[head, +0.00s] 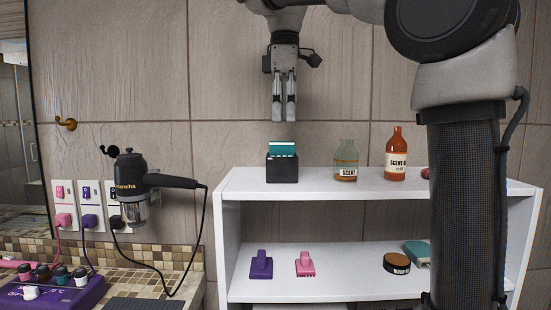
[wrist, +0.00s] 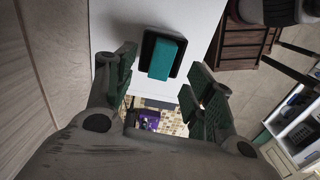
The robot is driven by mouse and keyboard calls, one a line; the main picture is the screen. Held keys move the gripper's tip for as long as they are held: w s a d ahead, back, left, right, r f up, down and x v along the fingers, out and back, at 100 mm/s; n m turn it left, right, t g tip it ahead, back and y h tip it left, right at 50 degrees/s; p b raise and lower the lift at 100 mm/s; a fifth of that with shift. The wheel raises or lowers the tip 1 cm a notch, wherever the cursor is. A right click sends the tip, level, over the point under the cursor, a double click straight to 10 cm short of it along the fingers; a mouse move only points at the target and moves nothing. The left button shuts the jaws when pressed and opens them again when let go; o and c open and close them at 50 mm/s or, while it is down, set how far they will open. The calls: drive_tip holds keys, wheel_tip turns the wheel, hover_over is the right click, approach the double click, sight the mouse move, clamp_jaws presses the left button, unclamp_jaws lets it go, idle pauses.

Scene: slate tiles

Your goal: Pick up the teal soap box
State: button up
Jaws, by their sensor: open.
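A teal box (head: 283,148) stands upright in a black open-topped holder (head: 283,171) on the white shelf's top, its upper part showing above the rim. In the wrist view the teal box (wrist: 163,59) is seen from above inside the black holder (wrist: 147,45). My gripper (head: 284,120) points down above the holder, apart from it. In the wrist view my gripper (wrist: 161,72) has its fingers spread and nothing between them. Another teal object (head: 418,252) lies on the lower shelf, partly hidden behind my arm's column.
The white shelf unit (head: 330,183) also holds a scent bottle (head: 345,160) and an orange-brown bottle (head: 395,155) to the right. Purple (head: 261,265) and pink (head: 305,264) brushes and a round tin (head: 397,263) are below. A black hair dryer (head: 140,183) hangs left.

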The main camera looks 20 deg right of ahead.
sight(282, 143)
drive_tip(key=shift+w+f, duration=0.2)
drive_tip(key=shift+f, duration=0.55)
drive_tip(key=f, duration=0.5)
drive_tip(key=shift+s+a+f, duration=0.25)
drive_tip(key=shift+a+f, duration=0.05)
drive_tip(key=shift+f, duration=0.1)
drive_tip(key=c, duration=1.2)
